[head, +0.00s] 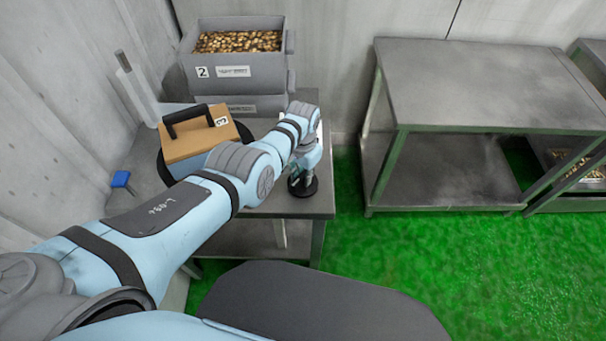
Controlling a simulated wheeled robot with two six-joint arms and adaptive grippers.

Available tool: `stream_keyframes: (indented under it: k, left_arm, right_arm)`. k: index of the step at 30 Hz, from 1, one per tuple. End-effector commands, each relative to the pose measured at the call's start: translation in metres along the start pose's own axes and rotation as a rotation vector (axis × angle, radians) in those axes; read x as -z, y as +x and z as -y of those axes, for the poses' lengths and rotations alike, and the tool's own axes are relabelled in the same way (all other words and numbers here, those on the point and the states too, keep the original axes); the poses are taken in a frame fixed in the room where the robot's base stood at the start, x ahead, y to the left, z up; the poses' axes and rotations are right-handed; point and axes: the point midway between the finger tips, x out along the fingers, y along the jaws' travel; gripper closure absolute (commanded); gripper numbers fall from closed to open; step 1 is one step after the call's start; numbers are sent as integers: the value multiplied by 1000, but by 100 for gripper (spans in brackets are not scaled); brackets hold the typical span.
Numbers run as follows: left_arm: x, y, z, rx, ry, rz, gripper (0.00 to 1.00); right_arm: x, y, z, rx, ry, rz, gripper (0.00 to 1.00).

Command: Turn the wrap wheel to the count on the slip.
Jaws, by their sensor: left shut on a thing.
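My left arm reaches over the grey metal table (262,207) to its front right corner. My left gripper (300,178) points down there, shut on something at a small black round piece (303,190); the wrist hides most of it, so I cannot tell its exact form. A brown box (195,142) with a black handle and a label reading 3, turned in the picture, sits on a dark round plate (163,168), partly hidden by my arm. I cannot make out the slip; a bit of white shows behind my wrist. My right gripper is not in view.
A grey bin (235,75) marked 2, full of brass-coloured pieces, is stacked on another at the back. A pale upright roll (137,90) stands left of the box, and a blue piece (122,180) is by the wall. An empty steel table (480,85) stands right, across green floor.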

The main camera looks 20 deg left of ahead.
Motion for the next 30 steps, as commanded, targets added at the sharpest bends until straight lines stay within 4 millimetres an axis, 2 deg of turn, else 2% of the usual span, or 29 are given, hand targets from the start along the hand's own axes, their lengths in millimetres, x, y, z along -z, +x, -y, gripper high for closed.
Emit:
stream_keyframes:
  k: [30]
  left_arm:
    - [0,0,0,0,-961,0,100]
  right_arm:
    - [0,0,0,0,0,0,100]
